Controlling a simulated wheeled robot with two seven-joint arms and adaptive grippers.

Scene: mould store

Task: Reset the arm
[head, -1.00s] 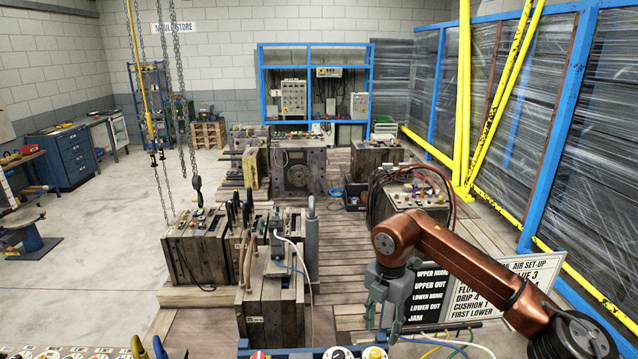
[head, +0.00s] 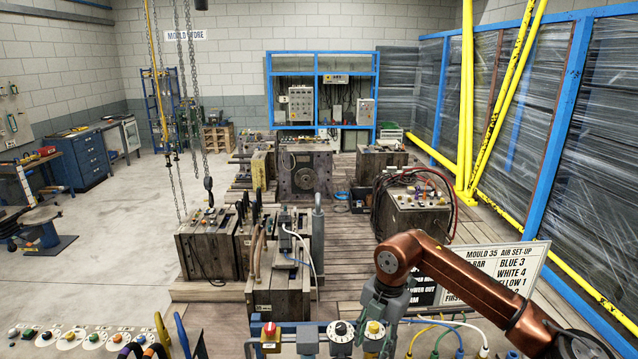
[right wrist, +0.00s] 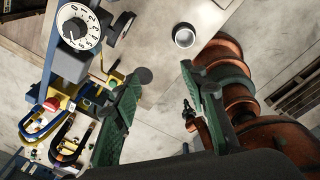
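My right arm (head: 450,275) is copper-coloured and comes in from the lower right in the head view. Its grey-green gripper (head: 376,335) hangs fingers down at the front control panel (head: 300,330), by a white dial (head: 341,331) and a yellow-topped knob (head: 374,329). In the right wrist view the two green fingers of the right gripper (right wrist: 165,78) stand well apart with nothing between them. A numbered white dial (right wrist: 79,27) lies to their left there. I cannot tell if the gripper touches the panel. My left gripper is in neither view.
A lettered sign board (head: 490,270) stands behind my right arm. Wooden-looking mould blocks (head: 280,285) with hoses stand beyond the panel. Chains (head: 193,90) hang at left centre. Yellow posts (head: 466,100) and a blue-framed wall (head: 560,130) line the right. The left floor (head: 120,225) is mostly clear.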

